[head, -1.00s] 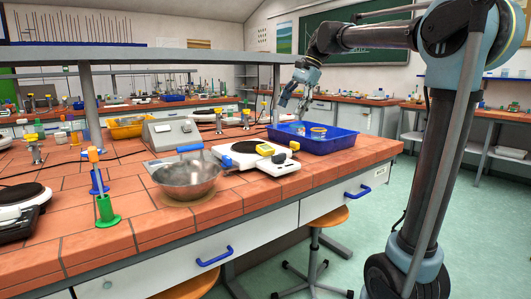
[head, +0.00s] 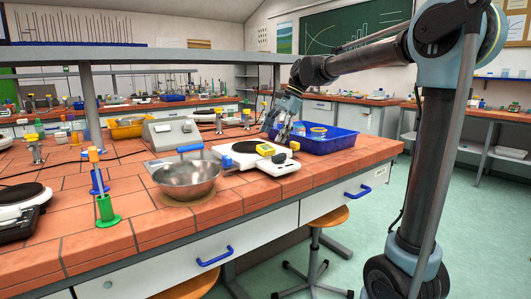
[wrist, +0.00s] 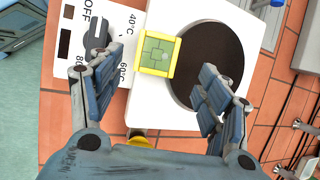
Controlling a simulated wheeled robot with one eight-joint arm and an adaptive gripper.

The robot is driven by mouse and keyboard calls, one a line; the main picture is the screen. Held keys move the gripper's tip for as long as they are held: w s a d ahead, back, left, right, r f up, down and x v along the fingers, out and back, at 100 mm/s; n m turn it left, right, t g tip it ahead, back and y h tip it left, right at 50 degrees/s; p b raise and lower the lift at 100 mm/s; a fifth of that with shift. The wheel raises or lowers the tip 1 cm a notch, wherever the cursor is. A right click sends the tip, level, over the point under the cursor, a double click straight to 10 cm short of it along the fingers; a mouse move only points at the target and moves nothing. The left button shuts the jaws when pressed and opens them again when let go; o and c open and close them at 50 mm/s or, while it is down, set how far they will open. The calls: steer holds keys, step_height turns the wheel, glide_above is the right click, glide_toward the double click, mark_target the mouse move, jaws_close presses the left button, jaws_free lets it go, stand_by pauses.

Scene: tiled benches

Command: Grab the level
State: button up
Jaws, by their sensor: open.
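The level (head: 265,149) is a small yellow block lying on the white hot plate (head: 287,167) on the near bench. In the wrist view the level (wrist: 158,54) shows a green face in a yellow frame, beside the round dark heating disc (wrist: 207,50). My gripper (head: 279,133) is above and behind the hot plate in the head view. In the wrist view my gripper (wrist: 153,65) is open and empty, its fingers spread to either side of the level, which is apart from both.
A metal bowl (head: 187,180) stands left of the hot plate. A blue tray (head: 335,144) holding small items is to the right. A grey box device (head: 172,132) stands behind. A yellow thing (wrist: 137,140) shows partly at my gripper's base in the wrist view.

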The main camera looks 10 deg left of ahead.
mark_target(267, 147)
steer(key=shift+s+x, duration=0.1)
steer(key=shift+x, duration=1.25)
steer(key=shift+s+x, duration=0.15)
steer(key=shift+x, duration=1.2)
steer(key=shift+d, duration=0.15)
steer(key=c, duration=1.2)
